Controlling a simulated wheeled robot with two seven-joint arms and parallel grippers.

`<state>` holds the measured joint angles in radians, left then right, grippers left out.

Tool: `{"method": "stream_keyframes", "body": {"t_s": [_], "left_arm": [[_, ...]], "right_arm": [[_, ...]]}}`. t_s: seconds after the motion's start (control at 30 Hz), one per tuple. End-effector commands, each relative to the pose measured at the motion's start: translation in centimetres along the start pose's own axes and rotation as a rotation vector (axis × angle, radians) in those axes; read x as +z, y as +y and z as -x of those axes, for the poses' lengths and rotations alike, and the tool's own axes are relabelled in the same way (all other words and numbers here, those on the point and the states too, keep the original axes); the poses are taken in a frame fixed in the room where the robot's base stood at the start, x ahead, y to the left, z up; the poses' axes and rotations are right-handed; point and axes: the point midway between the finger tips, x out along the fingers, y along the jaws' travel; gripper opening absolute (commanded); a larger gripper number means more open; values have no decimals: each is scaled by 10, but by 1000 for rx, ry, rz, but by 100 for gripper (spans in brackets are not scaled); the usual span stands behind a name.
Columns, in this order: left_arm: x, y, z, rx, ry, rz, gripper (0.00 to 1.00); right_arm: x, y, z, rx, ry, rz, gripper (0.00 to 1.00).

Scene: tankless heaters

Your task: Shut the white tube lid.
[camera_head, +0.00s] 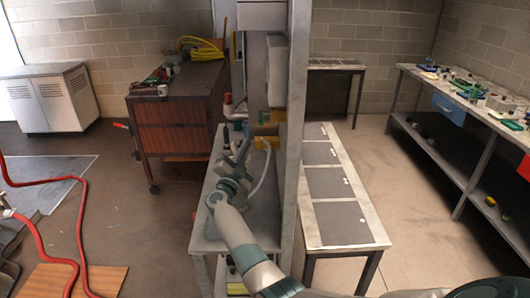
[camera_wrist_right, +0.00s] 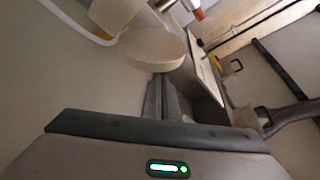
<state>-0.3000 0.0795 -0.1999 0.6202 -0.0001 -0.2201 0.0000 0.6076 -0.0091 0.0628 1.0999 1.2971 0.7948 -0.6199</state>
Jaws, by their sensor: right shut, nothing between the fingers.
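A pale round disc (camera_wrist_right: 155,48), which looks like the tube lid, is just ahead of my right fingertips in the right wrist view. A beige part (camera_wrist_right: 118,14) is behind it, and a white curved tube (camera_wrist_right: 75,20) runs past on the left. My right gripper (camera_wrist_right: 163,82) is shut and empty; its tips are close under the disc, and I cannot tell if they touch it. In the head view my right gripper (camera_head: 243,147) is above the narrow bench, beside a white curved tube (camera_head: 263,173). The lid is not clear there. My left gripper is not in view.
The grey bench (camera_head: 205,215) runs beside a tall post (camera_head: 292,150) on its right. A wooden cabinet (camera_head: 175,125) stands to the left. Red hoses (camera_head: 78,220) lie on the left floor.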

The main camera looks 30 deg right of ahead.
Motion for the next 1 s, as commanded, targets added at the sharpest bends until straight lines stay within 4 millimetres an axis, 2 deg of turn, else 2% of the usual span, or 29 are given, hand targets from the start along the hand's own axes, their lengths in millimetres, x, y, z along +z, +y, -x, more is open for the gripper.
{"method": "stream_keyframes", "body": {"t_s": [0.33, 0.7, 1.0], "left_arm": [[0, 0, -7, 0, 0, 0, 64], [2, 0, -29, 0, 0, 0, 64], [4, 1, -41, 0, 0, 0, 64]], "right_arm": [[25, -8, 10, -126, -1, 303, 0], [51, -10, 21, -124, -1, 297, 0], [62, -10, 26, -124, 0, 297, 0]]}}
